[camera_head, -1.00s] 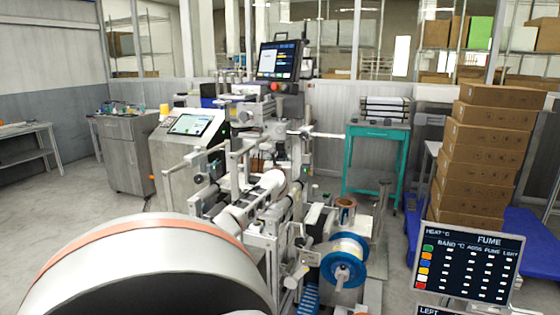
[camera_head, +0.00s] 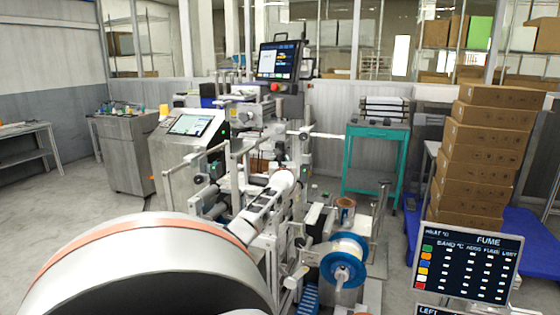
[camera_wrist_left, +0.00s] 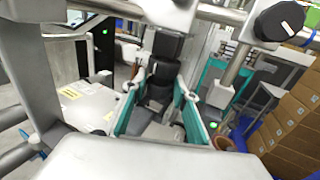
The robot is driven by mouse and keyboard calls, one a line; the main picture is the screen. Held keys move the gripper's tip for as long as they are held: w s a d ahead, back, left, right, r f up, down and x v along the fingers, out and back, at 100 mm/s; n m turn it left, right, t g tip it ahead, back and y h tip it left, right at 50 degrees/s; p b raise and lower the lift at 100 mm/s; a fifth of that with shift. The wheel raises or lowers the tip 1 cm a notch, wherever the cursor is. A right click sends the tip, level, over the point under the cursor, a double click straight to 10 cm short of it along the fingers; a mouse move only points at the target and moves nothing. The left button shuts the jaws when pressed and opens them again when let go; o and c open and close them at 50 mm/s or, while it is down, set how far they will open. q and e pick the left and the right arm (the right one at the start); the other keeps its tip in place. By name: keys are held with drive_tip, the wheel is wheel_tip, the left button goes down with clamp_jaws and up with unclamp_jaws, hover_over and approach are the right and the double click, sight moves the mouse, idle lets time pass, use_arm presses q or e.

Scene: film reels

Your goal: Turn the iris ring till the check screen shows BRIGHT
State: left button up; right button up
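I cannot make out the iris ring in either view. No screen legibly shows BRIGHT or any other check word. A dark monitor (camera_head: 280,61) stands on top of the machine in the head view, its text too small to read. In the left wrist view, dark block-like parts (camera_wrist_left: 161,78) between teal strips are in the middle; I cannot tell whether they are my left gripper's fingers, or whether it is open or shut. In the head view my left gripper cannot be picked out among the machine's posts and rollers. My right gripper is not in view.
A blue-flanged reel (camera_head: 342,262) sits low on the machine's front. A dark board (camera_head: 468,262) headed FUME stands at the lower right. A teal table (camera_head: 376,132) and stacked cartons (camera_head: 485,150) stand behind. A black knob (camera_wrist_left: 279,20) is close in the left wrist view.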

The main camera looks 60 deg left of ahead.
use_arm(q)
drive_tip(key=o, duration=0.3)
drive_tip(key=shift+o, duration=0.2)
drive_tip(key=v, duration=1.2)
drive_tip(key=shift+d+f, duration=0.1)
idle(0.4)
